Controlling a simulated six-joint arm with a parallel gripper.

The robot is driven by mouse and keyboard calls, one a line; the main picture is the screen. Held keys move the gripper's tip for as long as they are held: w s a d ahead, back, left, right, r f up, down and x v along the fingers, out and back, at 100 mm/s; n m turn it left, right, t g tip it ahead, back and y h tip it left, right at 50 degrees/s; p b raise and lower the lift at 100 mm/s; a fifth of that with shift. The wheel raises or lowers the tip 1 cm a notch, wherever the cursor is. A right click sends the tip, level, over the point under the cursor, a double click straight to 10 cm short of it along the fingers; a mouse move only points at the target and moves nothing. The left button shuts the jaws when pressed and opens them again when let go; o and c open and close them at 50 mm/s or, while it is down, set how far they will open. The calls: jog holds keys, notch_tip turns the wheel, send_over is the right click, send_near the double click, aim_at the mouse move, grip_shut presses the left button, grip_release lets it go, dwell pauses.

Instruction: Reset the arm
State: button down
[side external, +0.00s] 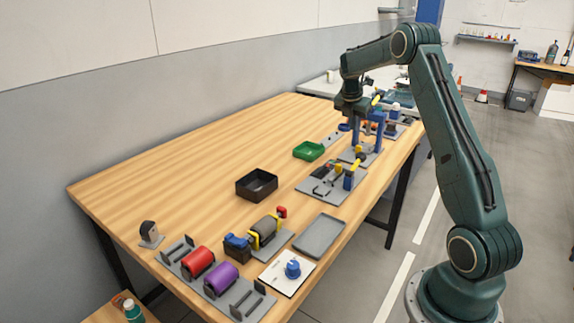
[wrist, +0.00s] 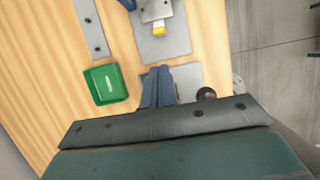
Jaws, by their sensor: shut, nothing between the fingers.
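My gripper (side external: 354,110) hangs from the raised, bent arm over the far right part of the wooden table (side external: 200,150), close to a blue upright fixture (side external: 379,128). In the wrist view, my gripper's two blue-grey fingers (wrist: 158,72) lie together with nothing between them. They overlap a grey plate in that picture. I cannot tell the exact height of the fingers above the plate.
A green tray (side external: 309,151) and a black bin (side external: 256,185) stand mid-table. The table's left side is mostly clear. A wall runs behind it.

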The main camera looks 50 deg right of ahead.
jog(key=s+a+r+m+t, duration=0.1)
jog(key=s+a+r+m, duration=0.15)
jog(key=a+r, duration=0.45)
jog(key=s+a+r+m+t+y, duration=0.1)
jog(key=a+r+m, duration=0.2)
jog(key=a, duration=0.7)
jog(key=s+a+r+m+t, duration=0.1)
jog(key=a+r+m, duration=0.3)
jog(key=a, duration=0.5)
jog(key=s+a+f+m+t+y, duration=0.1)
jog(key=s+a+m, duration=0.7)
jog(key=s+a, duration=0.9)
jog(key=shift+s+a+f+t+y, duration=0.25)
jog(key=shift+s+t+y, duration=0.45)
jog(key=shift+s+y, duration=0.5)
jog(key=shift+w, duration=0.1)
